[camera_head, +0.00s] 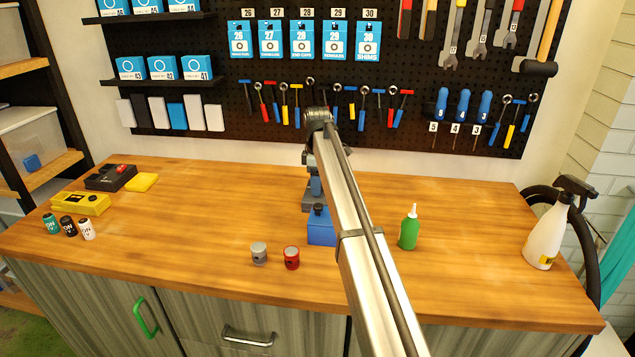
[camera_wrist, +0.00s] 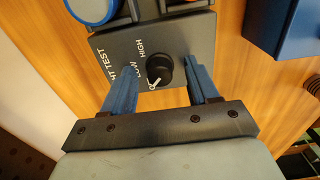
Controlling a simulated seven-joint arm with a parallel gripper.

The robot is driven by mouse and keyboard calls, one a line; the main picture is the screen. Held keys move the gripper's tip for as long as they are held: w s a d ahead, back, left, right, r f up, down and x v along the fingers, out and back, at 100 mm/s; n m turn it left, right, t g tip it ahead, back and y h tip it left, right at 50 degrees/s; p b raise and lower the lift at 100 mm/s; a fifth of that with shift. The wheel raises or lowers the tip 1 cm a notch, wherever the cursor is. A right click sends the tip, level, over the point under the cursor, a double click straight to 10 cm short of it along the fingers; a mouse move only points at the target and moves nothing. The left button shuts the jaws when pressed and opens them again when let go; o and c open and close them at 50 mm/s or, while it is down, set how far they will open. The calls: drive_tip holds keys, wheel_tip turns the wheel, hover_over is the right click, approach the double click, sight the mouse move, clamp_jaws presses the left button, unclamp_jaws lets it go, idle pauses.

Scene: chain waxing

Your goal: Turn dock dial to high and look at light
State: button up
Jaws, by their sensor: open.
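The dock (camera_wrist: 185,40) is a dark grey box with a panel lettered TEST, LOW and HIGH. Its black dial (camera_wrist: 158,70) has a white pointer turned to the lower left, toward a partly hidden label beyond LOW and away from HIGH. My gripper (camera_wrist: 163,74) is open, with one blue finger on each side of the dial. I cannot tell whether either finger touches it. In the head view, my arm mostly hides the dock (camera_head: 313,203).
A blue box (camera_head: 321,230) stands beside the dock and also shows in the wrist view (camera_wrist: 285,28). Grey (camera_head: 259,254) and red (camera_head: 291,258) cylinders stand in front. A green bottle (camera_head: 409,231) stands right of my arm. The wooden bench (camera_head: 210,215) is clear at left centre.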

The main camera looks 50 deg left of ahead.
drive_tip(key=c, duration=1)
drive_tip(key=shift+c, duration=0.2)
drive_tip(key=shift+m, duration=0.3)
drive_tip(key=m, duration=0.3)
drive_tip(key=shift+m, duration=0.3)
drive_tip(key=m, duration=0.4)
drive_tip(key=shift+m, duration=0.3)
drive_tip(key=m, duration=0.4)
drive_tip(key=shift+m, duration=2.5)
